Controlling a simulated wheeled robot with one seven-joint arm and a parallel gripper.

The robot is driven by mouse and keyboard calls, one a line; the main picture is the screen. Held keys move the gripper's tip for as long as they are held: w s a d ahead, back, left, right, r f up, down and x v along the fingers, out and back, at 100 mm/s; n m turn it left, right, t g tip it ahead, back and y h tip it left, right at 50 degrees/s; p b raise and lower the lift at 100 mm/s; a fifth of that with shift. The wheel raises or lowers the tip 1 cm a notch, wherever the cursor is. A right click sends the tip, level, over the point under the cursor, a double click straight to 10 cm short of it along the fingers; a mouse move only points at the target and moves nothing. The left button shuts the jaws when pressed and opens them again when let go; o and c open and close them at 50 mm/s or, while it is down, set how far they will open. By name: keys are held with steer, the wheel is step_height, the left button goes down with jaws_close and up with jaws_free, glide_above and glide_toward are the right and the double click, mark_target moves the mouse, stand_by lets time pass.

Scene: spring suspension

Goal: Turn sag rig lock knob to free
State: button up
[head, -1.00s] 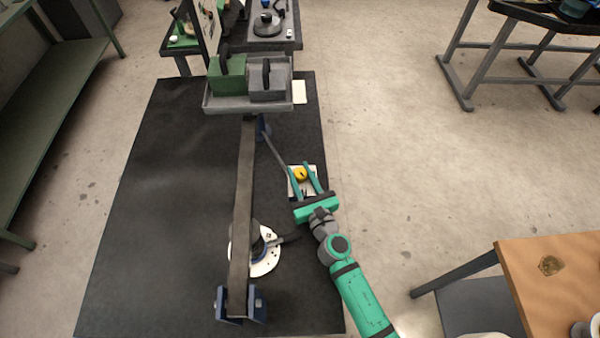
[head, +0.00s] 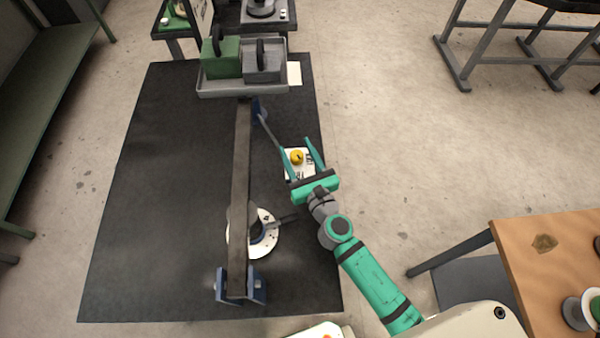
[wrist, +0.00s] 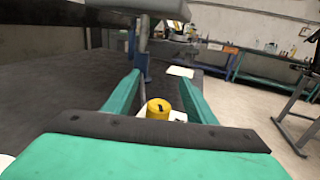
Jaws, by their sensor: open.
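The yellow lock knob (head: 297,157) sits on a small white plate (head: 291,172) with dark lettering, right of the long dark beam (head: 241,200). The knob has a dark mark on its top. My gripper (head: 296,147) is open, its two teal fingers on either side of the knob, with a gap between them and it. In the wrist view the knob (wrist: 158,108) stands between the fingers, a little ahead of the palm. The lettering is too small to read, so I cannot tell the knob's setting.
A grey tray (head: 215,92) with green and grey weights stands at the beam's far end. A round white dial (head: 268,240) lies near the beam's near end. A wooden table (head: 550,260) is at right. Open floor (head: 400,130) lies right of the black mat (head: 150,220).

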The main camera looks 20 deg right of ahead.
steer(key=s+a+r, duration=0.3)
steer(key=s+r, duration=0.4)
steer(key=s, duration=0.4)
steer(key=shift+s+a+r, duration=0.15)
steer(key=shift+s+r, duration=0.25)
